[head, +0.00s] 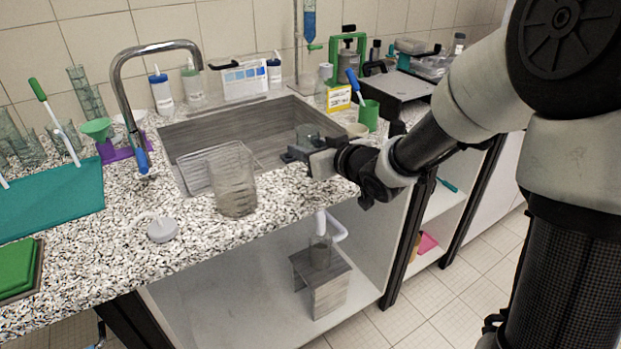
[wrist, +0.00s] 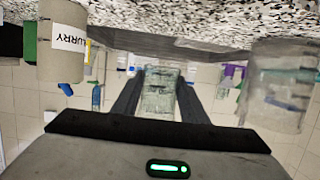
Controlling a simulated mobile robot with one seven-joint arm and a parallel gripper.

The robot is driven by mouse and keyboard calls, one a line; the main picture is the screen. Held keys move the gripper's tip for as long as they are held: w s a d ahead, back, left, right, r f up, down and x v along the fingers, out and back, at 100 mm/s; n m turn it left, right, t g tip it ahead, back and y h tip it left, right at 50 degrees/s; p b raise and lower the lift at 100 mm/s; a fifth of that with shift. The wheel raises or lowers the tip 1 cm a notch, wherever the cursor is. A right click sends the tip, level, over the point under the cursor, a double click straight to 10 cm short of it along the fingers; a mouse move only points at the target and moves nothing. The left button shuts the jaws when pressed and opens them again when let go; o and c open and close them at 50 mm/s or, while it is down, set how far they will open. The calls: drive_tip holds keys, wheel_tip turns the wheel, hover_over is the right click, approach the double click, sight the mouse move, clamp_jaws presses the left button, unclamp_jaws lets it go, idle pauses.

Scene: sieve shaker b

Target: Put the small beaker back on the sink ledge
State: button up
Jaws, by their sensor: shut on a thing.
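My gripper (head: 290,154) is shut on the small clear beaker (head: 307,134), near the front right of the sink. In the wrist view the small beaker (wrist: 158,98) shows between the two dark fingers (wrist: 157,100). The sink (head: 190,136) is a grey basin set in the speckled counter. Its front ledge (head: 279,181) lies close below my gripper. I cannot tell whether the beaker's base touches anything. A larger clear beaker (head: 232,178) stands at the sink's front left, and also shows at right in the wrist view (wrist: 278,92).
A beige cup (head: 357,130) stands right of my gripper; in the wrist view a labelled cup (wrist: 62,42) shows at left. A green cup (head: 368,115) holds a blue-handled tool. The curved tap (head: 150,50) rises at the sink's left. A white disc-shaped item (head: 162,229) lies at the front.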

sight(309, 180)
drive_tip(key=shift+f+b, duration=0.9)
drive_tip(key=shift+f, duration=2.1)
drive_tip(key=shift+f, duration=0.2)
drive_tip(key=o, duration=1.1)
drive_tip(key=shift+s+d+r, duration=0.15)
drive_tip(key=shift+r, duration=0.15)
drive_tip(key=p+v, duration=0.3)
drive_tip(key=v, duration=0.8)
drive_tip(key=shift+s+d, duration=0.15)
drive_tip(key=shift+s, duration=0.1)
